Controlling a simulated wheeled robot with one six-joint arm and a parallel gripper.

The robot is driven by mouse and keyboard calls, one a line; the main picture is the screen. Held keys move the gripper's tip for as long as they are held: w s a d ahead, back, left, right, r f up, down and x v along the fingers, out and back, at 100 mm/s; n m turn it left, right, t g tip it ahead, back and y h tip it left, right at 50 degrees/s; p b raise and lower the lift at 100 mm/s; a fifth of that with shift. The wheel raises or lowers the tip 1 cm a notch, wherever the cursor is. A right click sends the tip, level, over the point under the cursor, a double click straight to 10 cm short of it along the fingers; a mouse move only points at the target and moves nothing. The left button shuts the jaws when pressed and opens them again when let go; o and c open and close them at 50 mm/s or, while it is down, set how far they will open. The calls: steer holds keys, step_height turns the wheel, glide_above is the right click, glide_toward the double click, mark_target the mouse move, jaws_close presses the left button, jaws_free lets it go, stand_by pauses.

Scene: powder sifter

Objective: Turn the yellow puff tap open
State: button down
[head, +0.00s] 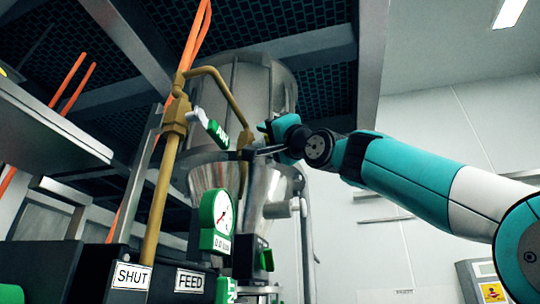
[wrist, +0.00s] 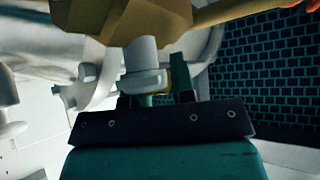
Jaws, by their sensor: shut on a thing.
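In the wrist view a grey stem (wrist: 141,56) comes out of a brass valve body (wrist: 135,18). A small yellow part of the puff tap (wrist: 169,80) shows at its end, between the dark fingers of my gripper (wrist: 162,98). The fingers and the grey block hide most of the tap's handle. In the head view my gripper (head: 264,142) reaches in from the right, beside the brass pipework and in front of the steel hopper. The tap cannot be made out there. My gripper is shut on it.
A tap with a green labelled handle (head: 218,134) sits left of my gripper on the brass pipe (head: 157,210). A green-framed gauge (head: 219,222) is below. The steel hopper (head: 262,85) stands close behind. SHUT (head: 131,276) and FEED (head: 190,281) labels mark a dark box.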

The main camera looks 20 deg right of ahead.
steer(key=n+y, duration=0.2)
steer(key=n+g+y, duration=0.1)
steer(key=n+y, duration=0.1)
steer(key=s+n+g+y, duration=0.1)
steer(key=n, duration=0.2)
steer(key=shift+a+r+y, duration=0.15)
steer(key=shift+a+y, duration=0.25)
steer(key=shift+s+a+r+n+g+y, duration=0.1)
steer(key=shift+s+a+n+g+y, duration=0.1)
steer(key=shift+n+g+y, duration=0.8)
steer(key=shift+s+a+f+n+g+y, duration=0.15)
steer(key=shift+n+g+y, duration=0.5)
steer(key=shift+n, duration=0.6)
steer(key=shift+s+a+r+n+g+y, duration=0.1)
steer(key=shift+s+r+n+g+y, duration=0.1)
steer(key=shift+n+g+y, duration=0.8)
steer(key=shift+n, duration=0.35)
steer(key=c, duration=1)
jaws_free()
steer(key=shift+o, duration=0.2)
steer(key=b+v, duration=1.2)
steer(key=v, duration=0.5)
steer(key=shift+s+d, duration=0.2)
steer(key=shift+d, duration=0.05)
